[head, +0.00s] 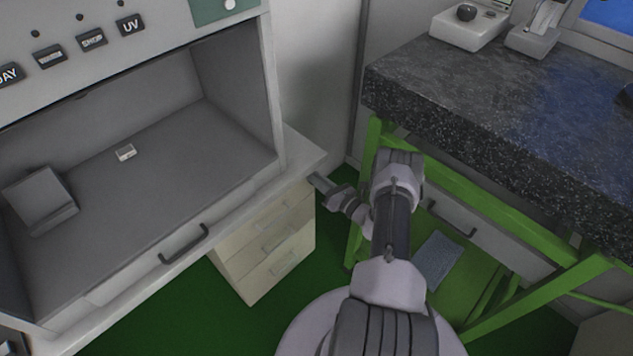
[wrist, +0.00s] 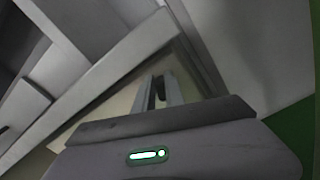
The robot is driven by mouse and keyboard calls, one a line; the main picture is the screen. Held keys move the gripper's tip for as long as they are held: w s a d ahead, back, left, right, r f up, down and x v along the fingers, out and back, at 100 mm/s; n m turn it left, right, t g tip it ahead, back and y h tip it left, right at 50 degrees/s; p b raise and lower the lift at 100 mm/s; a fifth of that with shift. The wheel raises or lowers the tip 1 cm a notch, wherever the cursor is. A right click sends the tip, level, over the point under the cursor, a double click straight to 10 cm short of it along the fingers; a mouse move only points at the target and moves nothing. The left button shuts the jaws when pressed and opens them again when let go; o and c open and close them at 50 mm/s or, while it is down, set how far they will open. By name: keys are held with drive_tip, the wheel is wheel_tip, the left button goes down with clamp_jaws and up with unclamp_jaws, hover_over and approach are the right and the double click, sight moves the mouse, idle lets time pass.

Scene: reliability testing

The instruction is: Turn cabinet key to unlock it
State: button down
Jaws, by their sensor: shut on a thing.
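The cream cabinet (head: 270,243) with several drawers stands under the left bench, and its drawer fronts look closed. Part of its pale face shows behind the fingers in the wrist view (wrist: 119,103). My gripper (head: 317,180) reaches left to the cabinet's upper right edge, just below the bench top. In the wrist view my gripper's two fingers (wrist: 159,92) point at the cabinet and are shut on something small. It is at the place of the key, but the key itself is hidden between the fingers, so its angle cannot be told.
The grey bench (head: 305,158) overhangs the cabinet close above my gripper. A large test chamber (head: 225,75) sits on it at the left. A dark stone table (head: 480,110) on a green frame (head: 475,193) stands right of my arm. The green floor (head: 185,310) is clear in front.

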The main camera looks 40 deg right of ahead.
drive_tip(key=c, duration=1.4)
unclamp_jaws()
drive_tip(key=s+d+p, duration=0.1)
drive_tip(key=s+p, duration=0.3)
drive_tip(key=s, duration=1.3)
drive_tip(key=shift+s+d, duration=0.15)
drive_tip(key=shift+s, duration=0.05)
drive_tip(key=shift+f, duration=0.1)
